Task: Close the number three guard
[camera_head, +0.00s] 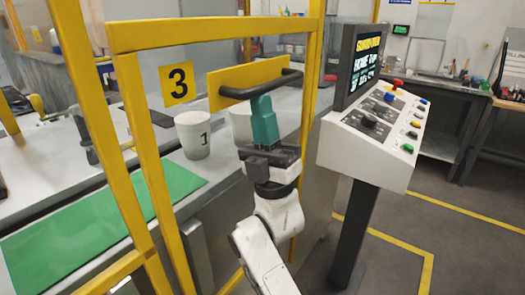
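The number three guard is a yellow-framed, see-through panel (215,32) with a yellow sign marked 3 (178,83). It stands ajar or at an angle in front of the bench; its exact gap is hard to judge. A dark bar handle (290,78) sits on a yellow plate (225,79) across it. My gripper (262,100) has teal fingers pointing up, with their tips at the handle. The fingers overlap from this side, so I cannot tell whether they are closed around the bar.
A control console (375,125) with a lit screen (362,65) and coloured buttons stands close to the right. Behind the guard are a white cup marked 1 (193,136), another cup (241,122) and a green mat (100,228). Floor (460,245) at right is clear.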

